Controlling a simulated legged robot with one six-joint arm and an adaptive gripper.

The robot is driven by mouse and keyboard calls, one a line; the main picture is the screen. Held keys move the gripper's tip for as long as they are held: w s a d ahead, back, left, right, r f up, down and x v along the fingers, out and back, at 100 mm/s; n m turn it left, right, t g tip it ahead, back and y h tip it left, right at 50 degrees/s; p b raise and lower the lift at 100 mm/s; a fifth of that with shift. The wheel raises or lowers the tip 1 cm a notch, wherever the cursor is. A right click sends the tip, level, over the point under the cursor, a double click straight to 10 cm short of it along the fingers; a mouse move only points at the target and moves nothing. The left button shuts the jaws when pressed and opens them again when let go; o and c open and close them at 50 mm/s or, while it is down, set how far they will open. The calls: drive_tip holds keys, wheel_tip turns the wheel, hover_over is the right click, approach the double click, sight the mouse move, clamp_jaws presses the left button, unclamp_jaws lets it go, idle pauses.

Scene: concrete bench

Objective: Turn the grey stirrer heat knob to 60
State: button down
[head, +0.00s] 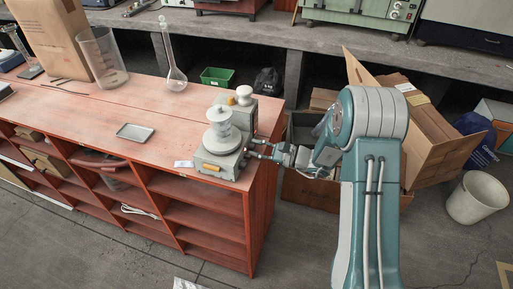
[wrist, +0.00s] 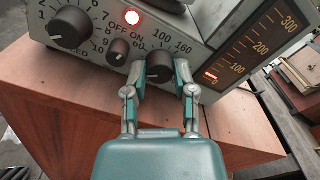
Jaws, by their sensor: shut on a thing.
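The grey stirrer (head: 213,164) stands at the right end of the red wooden bench. In the wrist view its front panel (wrist: 200,22) fills the top. The dark heat knob (wrist: 160,66) sits below the printed 100 and 160. My gripper (wrist: 160,72) is shut on this knob, one finger on each side. In the head view my gripper (head: 252,148) reaches the stirrer's right side from the right, and the knob is hidden there. I cannot read where the knob points. The bar scale (wrist: 238,58) is marked 100, 200 and 300, with a red light near its bottom.
Left of the heat knob are a small OFF/ON knob (wrist: 119,52) and a larger speed knob (wrist: 69,27). A red lamp (wrist: 133,17) is lit above. A tray (head: 135,132) and flask (head: 175,79) stand on the bench. An open cardboard box (head: 432,135) is behind my arm.

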drive_tip(key=m, duration=0.4)
drive_tip(key=shift+m, duration=0.4)
drive_tip(key=m, duration=0.4)
drive_tip(key=shift+m, duration=0.3)
drive_tip(key=shift+w, duration=0.1)
drive_tip(key=shift+r, duration=0.1)
drive_tip(key=c, duration=0.7)
unclamp_jaws()
drive_tip(key=v, duration=1.2)
drive_tip(key=shift+m, duration=0.3)
